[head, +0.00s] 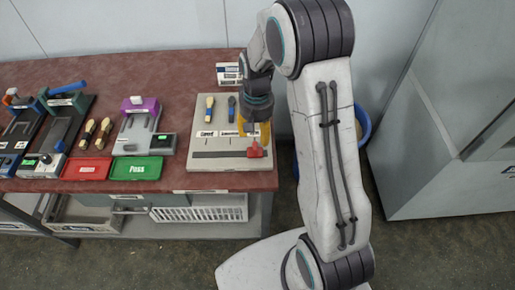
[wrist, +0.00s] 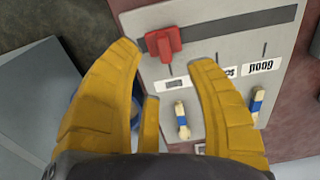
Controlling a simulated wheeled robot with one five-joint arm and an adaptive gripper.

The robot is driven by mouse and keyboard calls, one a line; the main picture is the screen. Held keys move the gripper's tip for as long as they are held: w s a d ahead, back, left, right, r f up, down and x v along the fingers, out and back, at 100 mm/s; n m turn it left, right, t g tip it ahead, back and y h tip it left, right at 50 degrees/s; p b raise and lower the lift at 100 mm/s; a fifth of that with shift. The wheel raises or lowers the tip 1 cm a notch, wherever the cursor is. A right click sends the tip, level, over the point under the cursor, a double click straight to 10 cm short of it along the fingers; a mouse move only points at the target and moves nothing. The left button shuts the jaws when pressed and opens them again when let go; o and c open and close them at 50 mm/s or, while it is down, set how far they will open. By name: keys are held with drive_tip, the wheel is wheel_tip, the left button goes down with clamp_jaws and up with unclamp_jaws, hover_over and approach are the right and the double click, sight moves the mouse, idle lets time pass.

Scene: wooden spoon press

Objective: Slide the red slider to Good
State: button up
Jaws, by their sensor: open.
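The red slider (head: 256,150) sits near the right end of a dark slot in a grey panel (head: 199,166) on the table. In the wrist view the picture is turned over, and the red slider (wrist: 162,44) is near the left end of the slot. The Good label (wrist: 258,67) shows upside down at the right there, well apart from the slider. My gripper (wrist: 165,62) is open, its yellow fingertips spread to either side of the slider's near part. In the head view my gripper (head: 254,130) hangs over the slider's end of the panel. Contact cannot be told.
A green tray (head: 136,169) and a red tray (head: 86,169) lie left of the panel. Wooden spoons (head: 102,133) and several fixtures stand further left. A small white display box (head: 228,73) stands behind the panel. A grey cabinet (head: 440,150) is at the right.

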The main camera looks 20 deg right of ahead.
sight(255, 147)
drive_tip(key=shift+w+a+f, duration=0.1)
drive_tip(key=shift+f, duration=3.55)
clamp_jaws()
